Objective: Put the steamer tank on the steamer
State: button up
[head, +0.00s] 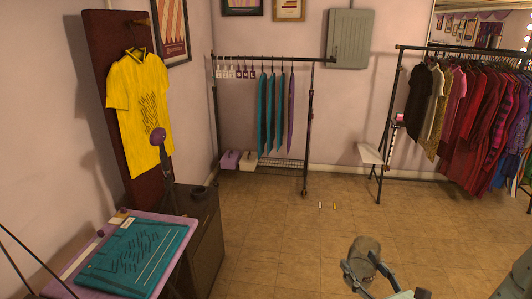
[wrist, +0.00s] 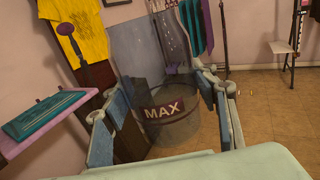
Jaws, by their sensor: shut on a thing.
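The steamer tank (head: 366,252) is a see-through, greyish container. In the wrist view, the tank (wrist: 183,132) has a dark band reading MAX. My gripper (head: 372,270) is shut on the tank and holds it up in front of me, at the lower right of the head view. In the wrist view, the fingers of my gripper (wrist: 168,118) are on both sides of it. The steamer (head: 158,136) shows a purple head on a dark upright at left, beside the yellow shirt. It also shows in the wrist view (wrist: 65,29). I cannot clearly make out its base.
A purple-topped table (head: 68,271) with a folded teal garment (head: 135,255) stands at lower left. A dark brown box (head: 206,238) is beside it. Clothes racks (head: 262,59) stand at the back and right. Two small items lie on the tiled floor (head: 285,225), which is otherwise mostly clear.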

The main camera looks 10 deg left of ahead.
aim_at(191, 207)
jog(key=i+l+u, duration=0.1)
jog(key=i+u, duration=0.3)
jog(key=i, duration=0.55)
jog(key=i+u, duration=0.3)
jog(key=i, duration=0.15)
jog(key=i+u, duration=0.65)
jog(key=i+l+u, duration=0.1)
jog(key=i+u, duration=0.2)
jog(key=i, duration=0.25)
jog(key=i+l+u, duration=0.3)
jog(key=i+j, duration=0.1)
